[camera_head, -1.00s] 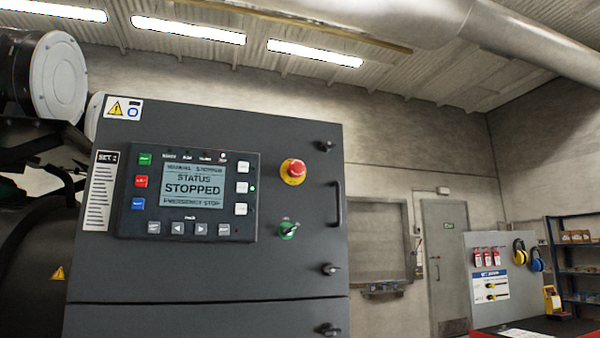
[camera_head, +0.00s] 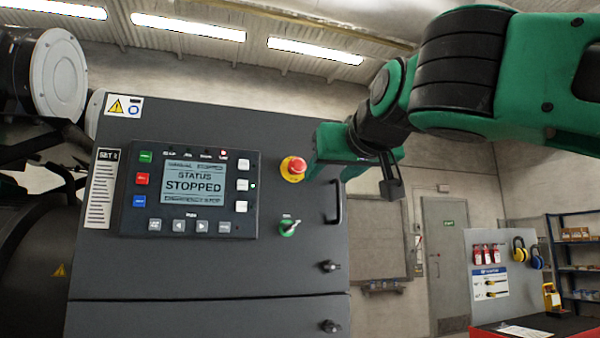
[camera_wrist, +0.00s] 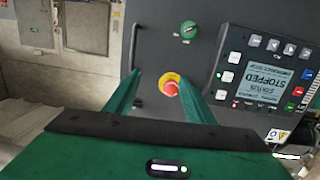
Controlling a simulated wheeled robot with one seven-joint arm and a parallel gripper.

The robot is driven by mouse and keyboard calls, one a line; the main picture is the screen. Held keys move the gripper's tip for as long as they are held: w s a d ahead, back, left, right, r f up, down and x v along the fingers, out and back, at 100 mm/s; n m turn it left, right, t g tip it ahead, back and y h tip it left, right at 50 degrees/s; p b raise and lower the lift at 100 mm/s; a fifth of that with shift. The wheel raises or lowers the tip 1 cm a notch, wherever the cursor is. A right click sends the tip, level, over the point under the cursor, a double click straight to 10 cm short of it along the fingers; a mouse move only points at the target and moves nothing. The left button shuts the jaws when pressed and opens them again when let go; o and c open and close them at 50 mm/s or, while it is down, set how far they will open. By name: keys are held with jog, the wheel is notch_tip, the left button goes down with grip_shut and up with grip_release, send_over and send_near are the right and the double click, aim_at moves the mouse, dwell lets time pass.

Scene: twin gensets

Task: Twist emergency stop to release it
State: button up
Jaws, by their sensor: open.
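The emergency stop (camera_head: 293,168) is a red mushroom button on a yellow ring, on the grey cabinet door right of the control panel (camera_head: 187,190). The panel display reads STATUS STOPPED and EMERGENCY STOP. My gripper (camera_head: 312,165) has come in from the right, just beside the button in the head view. In the wrist view my gripper (camera_wrist: 165,88) is open, with its two green fingers on either side of the red button (camera_wrist: 171,88). I cannot tell whether the fingers touch it.
A green selector switch (camera_head: 288,227) sits below the button. A door handle (camera_head: 338,202) and latches (camera_head: 330,266) are on the cabinet's right side. A board with tags and ear defenders (camera_head: 490,280) stands at the far right above a red bench.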

jog(key=y, duration=0.1)
send_near(299, 163)
jog(key=s, duration=0.2)
jog(key=shift+t, duration=0.4)
jog(key=x, duration=1)
jog(key=shift+w+d+f, duration=0.15)
jog(key=shift+w+f, duration=0.15)
jog(key=shift+f, duration=0.05)
